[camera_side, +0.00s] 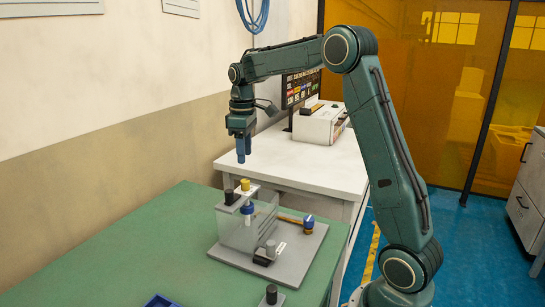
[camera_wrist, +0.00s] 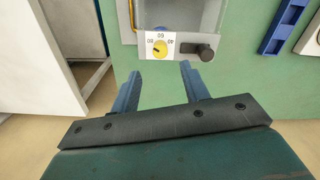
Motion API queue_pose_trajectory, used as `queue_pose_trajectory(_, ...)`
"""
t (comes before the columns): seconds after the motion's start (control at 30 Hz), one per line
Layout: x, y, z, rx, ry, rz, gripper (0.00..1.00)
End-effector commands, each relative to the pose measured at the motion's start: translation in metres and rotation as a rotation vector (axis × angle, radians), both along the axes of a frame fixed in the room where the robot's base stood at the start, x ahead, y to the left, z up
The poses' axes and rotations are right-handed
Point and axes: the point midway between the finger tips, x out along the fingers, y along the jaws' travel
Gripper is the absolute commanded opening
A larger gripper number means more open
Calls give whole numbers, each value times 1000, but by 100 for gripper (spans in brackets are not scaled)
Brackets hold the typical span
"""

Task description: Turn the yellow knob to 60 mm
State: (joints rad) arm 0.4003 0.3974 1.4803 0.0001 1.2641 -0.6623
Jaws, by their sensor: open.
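The yellow knob (camera_side: 245,184) stands on the white dial plate on top of the clear tank (camera_side: 232,232). In the wrist view the yellow knob (camera_wrist: 160,48) has a dark mark on its face and printed numbers around it, with 60 among them; I cannot tell exactly where the mark points. My gripper (camera_side: 244,157) hangs pointing down above the knob, apart from it. In the wrist view my gripper (camera_wrist: 160,76) is open and empty, with the knob showing beyond the fingertips, midway between them.
A black knob (camera_wrist: 206,52) is beside the dial plate. The tank stands on a grey base (camera_side: 297,255) with a wooden-coloured rod and blue-capped fitting (camera_side: 309,222). A white table (camera_side: 285,160) is behind. The green table (camera_side: 130,240) is clear at left.

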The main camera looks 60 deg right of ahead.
Motion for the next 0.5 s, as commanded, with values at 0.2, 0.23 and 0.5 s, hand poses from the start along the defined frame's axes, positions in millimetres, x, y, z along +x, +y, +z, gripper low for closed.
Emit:
queue_pose_trajectory(0.2, -1, 0, -35, 1, 3, 0, 45)
queue_pose_trajectory(0.23, 0, 0, -40, 1, 3, 0, 45)
queue_pose_trajectory(0.5, 0, 0, -73, 1, 1, 0, 45)
